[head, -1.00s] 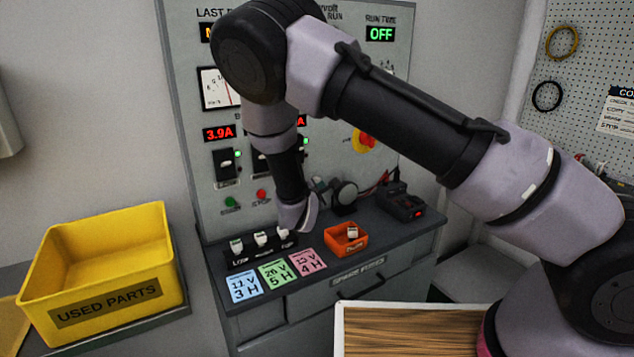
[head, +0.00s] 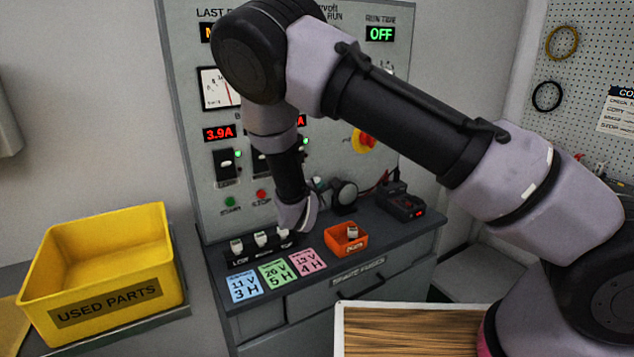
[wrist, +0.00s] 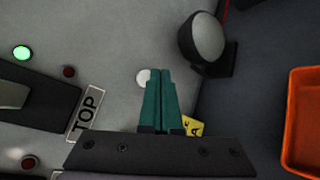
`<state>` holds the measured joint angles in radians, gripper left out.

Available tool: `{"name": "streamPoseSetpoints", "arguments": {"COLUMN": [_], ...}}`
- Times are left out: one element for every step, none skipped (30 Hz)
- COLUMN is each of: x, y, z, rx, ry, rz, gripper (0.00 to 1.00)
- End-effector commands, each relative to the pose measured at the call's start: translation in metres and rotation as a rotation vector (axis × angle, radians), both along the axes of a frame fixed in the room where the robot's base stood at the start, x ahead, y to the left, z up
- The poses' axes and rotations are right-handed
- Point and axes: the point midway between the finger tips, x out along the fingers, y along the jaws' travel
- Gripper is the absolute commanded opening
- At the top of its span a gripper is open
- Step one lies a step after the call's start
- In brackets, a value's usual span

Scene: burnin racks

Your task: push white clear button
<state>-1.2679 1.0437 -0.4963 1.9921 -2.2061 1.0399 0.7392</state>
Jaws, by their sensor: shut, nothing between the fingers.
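The white clear button (wrist: 143,77) shows in the wrist view as a small pale disc on the grey panel (wrist: 125,35). My gripper (wrist: 160,72) is shut and empty, its two green fingers side by side. The fingertips appear just right of the button and overlap its edge in the picture; I cannot tell whether they touch it.
A grey dome on a black bracket (wrist: 205,42) is close right of the fingers. An orange bin (head: 345,240), label cards (head: 277,273) and a row of white-topped fuses (head: 261,238) are on the bench below. A yellow used parts bin (head: 100,270) stands at left.

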Motion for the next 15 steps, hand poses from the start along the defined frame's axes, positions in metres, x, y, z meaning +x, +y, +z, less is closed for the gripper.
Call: {"name": "streamPoseSetpoints", "arguments": {"x": [0.0014, 0.0023, 0.0035, 0.0044, 0.0054, 0.0061, 0.0064, 0.0066, 0.0065, 0.0064, 0.0064, 0.0064, 0.0063, 0.0063, 0.0064], "y": [0.0007, 0.0012, 0.002, 0.0024, 0.0029, 0.0034, 0.0037, 0.0039, 0.004, 0.004, 0.004, 0.004, 0.004, 0.004, 0.004], "z": [0.0001, 0.0002, 0.0002, 0.0002, 0.0002, 0.0002, 0.0001, 0.0001, 0.0, 0.0001, 0.0001, 0.0001, 0.0001, 0.0001, 0.0001], "rx": [0.001, 0.002, 0.002, 0.002, 0.002, 0.001, 0.001, 0.0, 0.0, 0.0, 0.0, 0.0, 0.0, 0.0, 0.0], "ry": [0.0, 0.0, -0.001, -0.001, -0.001, -0.001, -0.001, 0.0, 0.0, 0.0, 0.0, 0.0, 0.0, 0.0, 0.0], "rz": [0.0, 0.0, -0.001, -0.001, -0.001, -0.001, -0.001, -0.001, -0.001, 0.0, 0.0, 0.0, 0.0, 0.0, 0.0], "gripper": [0.0, 0.0, 0.0, 0.0, 0.0, 0.0, 0.0, 0.0, 0.0, 0.0, 0.0, 0.0, 0.0, 0.0, 0.0]}}
